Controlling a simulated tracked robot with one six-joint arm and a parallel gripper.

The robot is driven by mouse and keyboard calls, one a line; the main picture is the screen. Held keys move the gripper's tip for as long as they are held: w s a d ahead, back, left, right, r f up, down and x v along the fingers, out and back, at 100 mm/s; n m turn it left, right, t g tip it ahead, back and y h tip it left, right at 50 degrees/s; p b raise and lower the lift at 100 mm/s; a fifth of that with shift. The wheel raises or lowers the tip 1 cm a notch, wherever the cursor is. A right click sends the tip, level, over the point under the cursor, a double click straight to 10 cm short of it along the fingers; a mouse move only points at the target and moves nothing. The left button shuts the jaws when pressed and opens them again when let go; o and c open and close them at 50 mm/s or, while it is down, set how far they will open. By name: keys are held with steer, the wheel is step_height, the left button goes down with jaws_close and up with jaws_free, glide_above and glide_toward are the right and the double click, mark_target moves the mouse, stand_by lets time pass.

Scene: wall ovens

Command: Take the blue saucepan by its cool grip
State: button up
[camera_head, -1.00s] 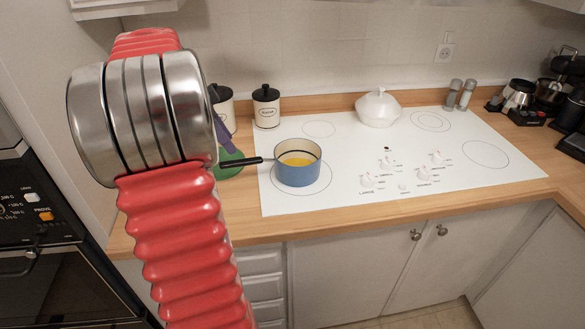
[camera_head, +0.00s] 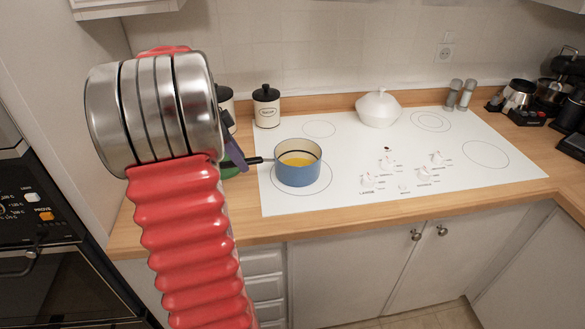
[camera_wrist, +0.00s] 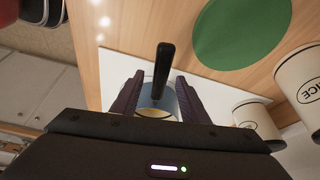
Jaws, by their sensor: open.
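The blue saucepan (camera_head: 298,172) stands on the front left ring of the white hob, with yellow contents inside. Its black handle (camera_head: 254,161) points left, over the counter. In the wrist view the dark handle (camera_wrist: 162,72) lies between my two fingers, and part of the saucepan (camera_wrist: 158,102) shows behind it. My gripper (camera_wrist: 160,88) is open, with a gap on each side of the handle. In the head view my gripper (camera_head: 236,153) shows as a purple finger beside the handle's outer end. My arm hides the rest of it.
A green round mat (camera_wrist: 241,30) lies on the wooden counter near the handle. Two lidded canisters (camera_head: 266,106) stand behind. A white lidded dish (camera_head: 378,107) sits at the hob's back. The hob's right side is clear.

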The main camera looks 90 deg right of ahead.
steer(key=shift+x, duration=1.5)
steer(key=shift+c, duration=0.2)
jaws_close()
stand_by(0.4)
